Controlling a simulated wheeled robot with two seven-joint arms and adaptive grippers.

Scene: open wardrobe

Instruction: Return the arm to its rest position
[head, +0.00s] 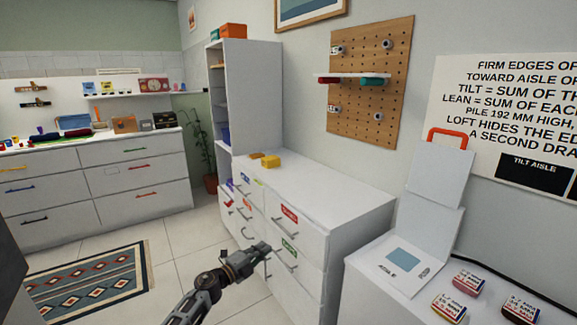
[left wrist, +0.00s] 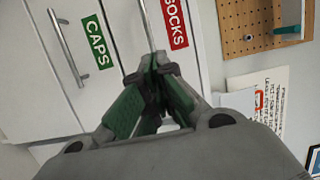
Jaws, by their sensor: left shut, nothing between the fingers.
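My left gripper (head: 247,260) is in front of the white drawer cabinet (head: 345,215) at the lower middle of the head view. In the left wrist view its green-padded fingers (left wrist: 152,85) are closed together with nothing between them. Drawer fronts with a green CAPS label (left wrist: 97,39) and a red SOCKS label (left wrist: 174,22) lie beyond the fingertips. I cannot tell from these views whether the gripper touches the cabinet. My right gripper is in neither view.
A tall white shelf unit (head: 255,95) stands behind. At the right, a white table (head: 365,275) holds an open white box (head: 433,195) and small labelled boxes (head: 468,280). A patterned rug (head: 88,283) lies on the open floor at left.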

